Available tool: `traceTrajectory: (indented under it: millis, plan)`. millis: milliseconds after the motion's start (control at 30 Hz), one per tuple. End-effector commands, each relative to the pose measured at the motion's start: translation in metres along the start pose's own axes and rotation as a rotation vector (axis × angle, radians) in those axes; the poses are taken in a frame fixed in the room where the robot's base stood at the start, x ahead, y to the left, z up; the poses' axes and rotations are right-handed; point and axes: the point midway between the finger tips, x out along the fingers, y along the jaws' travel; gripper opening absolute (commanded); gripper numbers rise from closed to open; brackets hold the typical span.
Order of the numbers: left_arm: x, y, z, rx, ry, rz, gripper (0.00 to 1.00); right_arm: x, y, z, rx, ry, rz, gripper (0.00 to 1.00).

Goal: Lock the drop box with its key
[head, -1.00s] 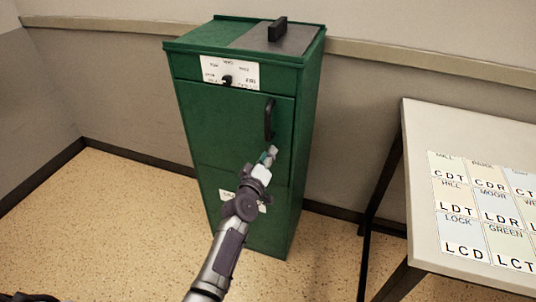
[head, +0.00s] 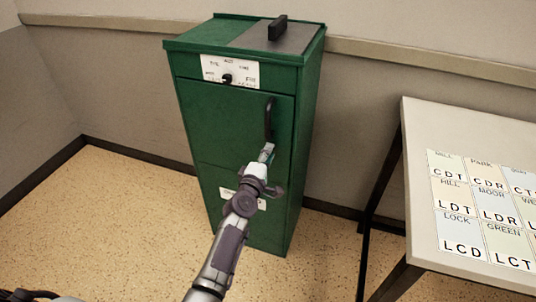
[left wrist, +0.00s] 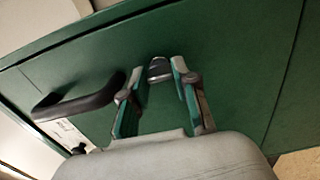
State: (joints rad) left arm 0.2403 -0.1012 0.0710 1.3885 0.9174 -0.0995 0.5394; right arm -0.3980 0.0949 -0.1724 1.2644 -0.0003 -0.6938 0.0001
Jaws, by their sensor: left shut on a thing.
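The drop box is a tall green cabinet (head: 235,130) against the wall, its door shut, with a black handle (head: 268,120) on the door's right side. My left gripper (head: 266,152) is at the door just below that handle. In the left wrist view my left gripper (left wrist: 158,72) has its two fingers on either side of a small grey metal piece (left wrist: 159,68) at the green door face. This looks like the key at its lock; how far it is in is hidden. The handle (left wrist: 80,98) lies to the left there. My right gripper is out of view.
A white label with a black knob (head: 227,78) is above the door. A black handle (head: 278,28) stands on the box top. A table (head: 470,120) with lettered cards is at the right. Speckled floor (head: 110,215) is clear at the left.

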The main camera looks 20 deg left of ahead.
Motion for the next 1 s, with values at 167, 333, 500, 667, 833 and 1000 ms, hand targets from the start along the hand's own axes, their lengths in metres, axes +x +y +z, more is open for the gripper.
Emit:
traceTrajectory:
  millis: [167, 333, 500, 667, 833, 1000]
  plan:
    - [-0.0002, -0.0007, -0.0003, -0.018, 0.001, -0.001, 0.0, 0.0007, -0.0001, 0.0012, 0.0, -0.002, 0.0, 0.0]
    - [-0.0002, -0.0008, -0.0003, -0.02, 0.001, -0.001, 0.0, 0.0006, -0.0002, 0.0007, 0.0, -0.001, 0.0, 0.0]
    - [-0.0002, -0.0008, -0.0003, -0.019, 0.0, -0.001, 0.0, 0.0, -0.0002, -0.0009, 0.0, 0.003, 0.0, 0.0]
    - [-0.0002, -0.0006, -0.0002, -0.018, 0.0, -0.001, 0.54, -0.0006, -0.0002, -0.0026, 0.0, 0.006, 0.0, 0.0]
    - [-0.0001, -0.0004, -0.0002, -0.017, 0.0, -0.001, 0.54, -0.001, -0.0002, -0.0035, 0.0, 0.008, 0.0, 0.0]
    - [-0.0031, -0.0005, 0.0001, -0.017, 0.0, -0.001, 0.54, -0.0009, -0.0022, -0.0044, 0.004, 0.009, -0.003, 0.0]
